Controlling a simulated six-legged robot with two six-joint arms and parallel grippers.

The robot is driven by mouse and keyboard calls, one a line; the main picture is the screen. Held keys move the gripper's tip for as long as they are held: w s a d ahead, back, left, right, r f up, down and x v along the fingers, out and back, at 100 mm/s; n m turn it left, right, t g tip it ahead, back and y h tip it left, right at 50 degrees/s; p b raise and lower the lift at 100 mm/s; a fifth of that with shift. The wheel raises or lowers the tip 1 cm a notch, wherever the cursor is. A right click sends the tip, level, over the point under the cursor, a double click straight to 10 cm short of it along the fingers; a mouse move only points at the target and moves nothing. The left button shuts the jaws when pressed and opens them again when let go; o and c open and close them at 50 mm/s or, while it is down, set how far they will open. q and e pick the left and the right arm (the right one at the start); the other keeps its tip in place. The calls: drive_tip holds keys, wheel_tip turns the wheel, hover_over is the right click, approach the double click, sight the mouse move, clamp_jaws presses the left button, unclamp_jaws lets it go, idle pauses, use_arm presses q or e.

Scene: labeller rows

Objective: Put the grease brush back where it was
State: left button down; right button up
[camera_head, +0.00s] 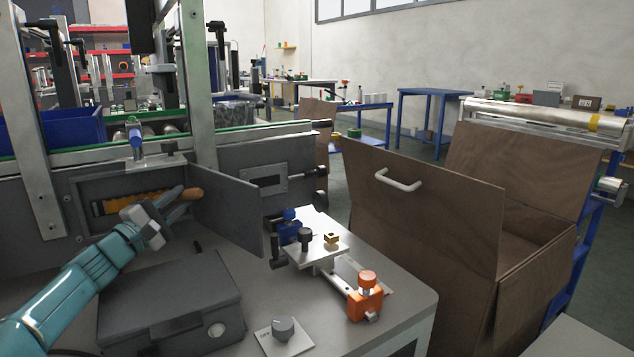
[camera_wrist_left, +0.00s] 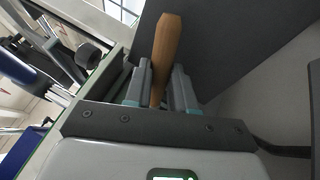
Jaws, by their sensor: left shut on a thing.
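My left gripper (camera_head: 180,200) is at the mouth of an open recess (camera_head: 90,188) in the grey machine front. It is shut on the grease brush, whose brown wooden handle (camera_head: 187,193) sticks out to the right. In the left wrist view the handle (camera_wrist_left: 166,48) stands between the two fingers of the gripper (camera_wrist_left: 160,88). The brush's bristle end is hidden. The recess's grey door (camera_head: 228,208) stands open just right of the gripper. An orange-and-black strip (camera_head: 120,203) shows inside the recess behind the gripper. My right gripper is not in view.
A dark grey box (camera_head: 165,300) sits on the bench below the arm. A knob on a plate (camera_head: 283,329) and a fixture with an orange block (camera_head: 366,298) stand to the right. A large brown box (camera_head: 420,240) stands beyond the bench.

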use_arm(q)
drive_tip(key=shift+w+d+r+p, duration=0.15)
drive_tip(key=shift+w+d+p, duration=0.3)
drive_tip(key=shift+d, duration=0.45)
drive_tip(key=shift+s+a, duration=0.55)
drive_tip(key=shift+a, duration=0.35)
drive_tip(key=shift+s+a, duration=0.55)
drive_tip(key=shift+a, duration=0.3)
